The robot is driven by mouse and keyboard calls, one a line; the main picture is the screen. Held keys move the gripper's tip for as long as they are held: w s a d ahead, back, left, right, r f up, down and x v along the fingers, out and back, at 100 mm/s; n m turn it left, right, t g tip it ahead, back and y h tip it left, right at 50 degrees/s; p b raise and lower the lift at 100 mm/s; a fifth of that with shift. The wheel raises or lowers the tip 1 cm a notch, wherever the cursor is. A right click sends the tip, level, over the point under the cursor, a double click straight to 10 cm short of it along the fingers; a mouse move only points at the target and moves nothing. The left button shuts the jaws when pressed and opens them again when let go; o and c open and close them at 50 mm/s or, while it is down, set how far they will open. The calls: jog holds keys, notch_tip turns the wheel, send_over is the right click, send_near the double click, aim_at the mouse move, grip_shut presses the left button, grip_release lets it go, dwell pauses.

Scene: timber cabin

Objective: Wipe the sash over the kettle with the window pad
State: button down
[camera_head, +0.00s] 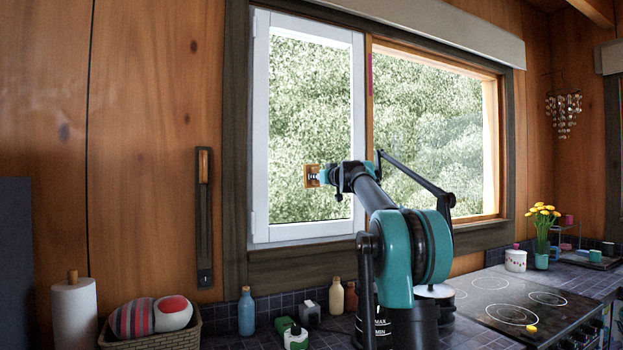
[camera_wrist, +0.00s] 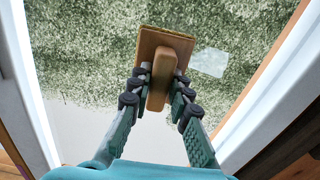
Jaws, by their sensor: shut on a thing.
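The window pad (camera_head: 311,177) is a small brown square with a block handle, held in front of the left, white-framed sash (camera_head: 261,130). In the wrist view, my gripper (camera_wrist: 160,85) is shut on the handle of the pad (camera_wrist: 165,45), one finger on each side. The pad is close to the glass; I cannot tell whether it touches. A pale translucent patch (camera_wrist: 208,62) shows right of the pad. A dark vessel with MAX and MIN marks (camera_head: 381,331), perhaps the kettle, stands below the window, largely hidden by my arm.
A wood-framed opening (camera_head: 490,150) lies right of the white sash. Bottles (camera_head: 246,311), a basket (camera_head: 165,340) and a paper roll (camera_head: 74,312) line the counter at left. A hob (camera_head: 500,300) and a flower vase (camera_head: 542,242) are at right.

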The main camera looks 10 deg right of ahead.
jog(key=w+d, duration=0.2)
jog(key=d, duration=0.5)
jog(key=shift+w, duration=0.2)
dwell(0.5)
jog(key=shift+d, duration=0.1)
jog(key=v, duration=0.6)
dwell(0.4)
jog(key=shift+s, duration=0.1)
jog(key=v, duration=0.2)
jog(key=shift+s+d+r, duration=0.1)
jog(key=shift+s, duration=0.3)
dwell(0.5)
